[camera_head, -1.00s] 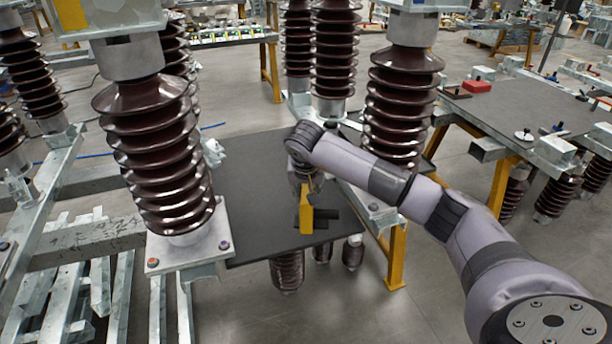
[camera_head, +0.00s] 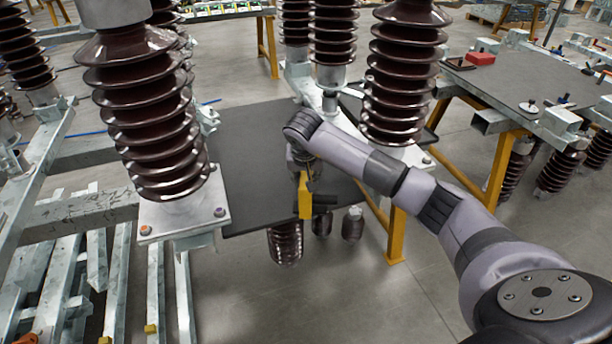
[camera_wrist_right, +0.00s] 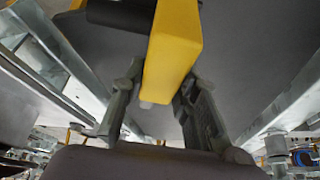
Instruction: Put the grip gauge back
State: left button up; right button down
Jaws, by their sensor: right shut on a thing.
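The grip gauge (camera_head: 305,198) is a yellow block with a dark bar (camera_head: 323,199) sticking out to its right in the head view. My right gripper (camera_head: 303,172) is shut on it, over the near part of the dark mat-like board (camera_head: 250,150). In the right wrist view the yellow block (camera_wrist_right: 174,50) stands between the two fingers of my right gripper (camera_wrist_right: 160,100), with a dark piece beside it at the upper left. I cannot tell whether the gauge touches the board. My left gripper is not in view.
Brown ribbed insulators stand on both sides of the board, one at the left (camera_head: 145,110) and one at the right (camera_head: 400,75). A yellow-legged table (camera_head: 530,85) with a red box (camera_head: 481,58) stands at the right. The board's left half is bare.

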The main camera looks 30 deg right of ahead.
jog(key=shift+f+b, duration=0.45)
jog(key=shift+f, duration=0.05)
dwell(0.4)
jog(key=c, duration=1.2)
grip_release()
jog(key=v, duration=1.2)
